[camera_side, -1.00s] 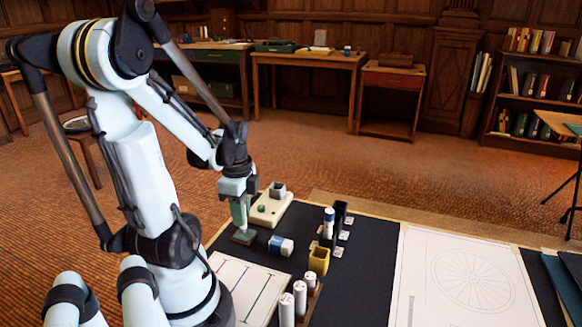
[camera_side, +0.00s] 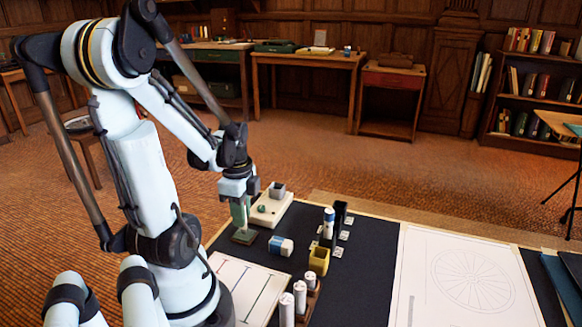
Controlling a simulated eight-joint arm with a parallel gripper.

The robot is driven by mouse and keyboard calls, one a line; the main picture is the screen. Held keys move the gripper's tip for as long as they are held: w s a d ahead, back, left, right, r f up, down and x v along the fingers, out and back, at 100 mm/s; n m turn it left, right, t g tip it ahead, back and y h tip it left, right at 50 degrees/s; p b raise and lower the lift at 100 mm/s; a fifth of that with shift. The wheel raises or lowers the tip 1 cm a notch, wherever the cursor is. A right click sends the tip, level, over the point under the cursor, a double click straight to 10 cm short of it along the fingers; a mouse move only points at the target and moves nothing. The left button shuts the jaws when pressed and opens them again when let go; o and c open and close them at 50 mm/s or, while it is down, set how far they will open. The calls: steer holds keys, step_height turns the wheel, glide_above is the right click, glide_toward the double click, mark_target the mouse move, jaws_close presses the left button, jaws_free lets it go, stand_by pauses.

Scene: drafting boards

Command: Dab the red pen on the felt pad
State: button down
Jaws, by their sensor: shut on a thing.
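My gripper (camera_side: 240,203) points down at the near left of the dark mat and is shut on a grey-green upright piece (camera_side: 239,213). Directly below it is a small dark-green flat pad (camera_side: 244,236). I cannot tell whether the piece touches the pad or is part of it. No red shows on the held piece, and I cannot make out a red pen anywhere. The wrist and fingers hide part of the hold.
A cream tray (camera_side: 264,219) with a grey cup (camera_side: 278,190) stands behind. A blue-white block (camera_side: 281,246), yellow cup (camera_side: 319,260) and blue-white cylinder (camera_side: 328,222) stand to the right. White cylinders (camera_side: 300,297) stand in front. The mat (camera_side: 365,265) is bare farther right.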

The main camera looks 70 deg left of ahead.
stand_by(0.4)
steer(key=shift+r, duration=3.5)
